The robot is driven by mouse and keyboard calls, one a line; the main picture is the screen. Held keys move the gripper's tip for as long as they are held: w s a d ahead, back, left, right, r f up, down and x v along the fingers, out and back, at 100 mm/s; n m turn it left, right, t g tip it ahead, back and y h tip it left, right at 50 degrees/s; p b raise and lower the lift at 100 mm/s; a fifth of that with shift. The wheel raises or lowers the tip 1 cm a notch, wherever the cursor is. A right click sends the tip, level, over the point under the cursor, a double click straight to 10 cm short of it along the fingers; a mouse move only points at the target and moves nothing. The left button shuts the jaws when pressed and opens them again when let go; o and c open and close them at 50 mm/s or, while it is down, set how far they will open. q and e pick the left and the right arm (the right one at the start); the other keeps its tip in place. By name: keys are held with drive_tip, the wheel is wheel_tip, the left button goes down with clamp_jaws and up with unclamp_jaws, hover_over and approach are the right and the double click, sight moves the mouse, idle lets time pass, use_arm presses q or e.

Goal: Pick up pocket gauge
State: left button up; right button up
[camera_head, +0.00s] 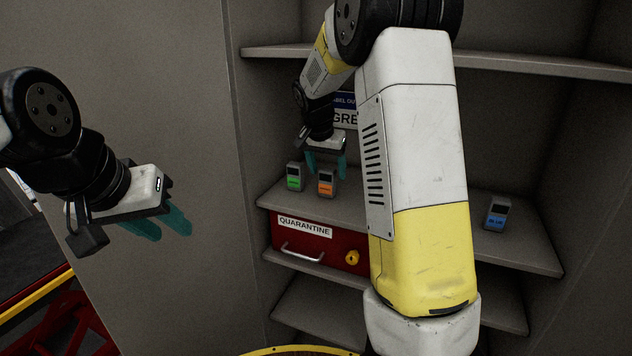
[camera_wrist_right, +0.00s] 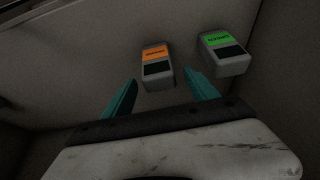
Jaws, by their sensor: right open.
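Three small grey pocket gauges with dark screens stand on a shelf in the head view. One has a green label (camera_head: 294,177), one an orange label (camera_head: 327,182), and one a blue label (camera_head: 497,213) further right. My right gripper (camera_head: 325,165) is open just above and behind the orange-labelled gauge. In the right wrist view, the orange-labelled gauge (camera_wrist_right: 157,66) lies between and beyond the open teal fingertips (camera_wrist_right: 158,82), and I see no contact. The green-labelled gauge (camera_wrist_right: 222,53) is to its right there. My left gripper (camera_head: 163,224) is open and empty, away from the shelf at left.
A red drawer (camera_head: 345,255) marked QUARANTINE sits under the gauge shelf (camera_head: 344,212). Another shelf (camera_head: 520,65) runs above. A sign (camera_head: 345,115) on the back wall is partly hidden. My right arm hides the shelf's middle.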

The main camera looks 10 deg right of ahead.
sight(329, 179)
drive_tip(key=x, duration=0.4)
drive_tip(key=shift+f, duration=0.3)
clamp_jaws()
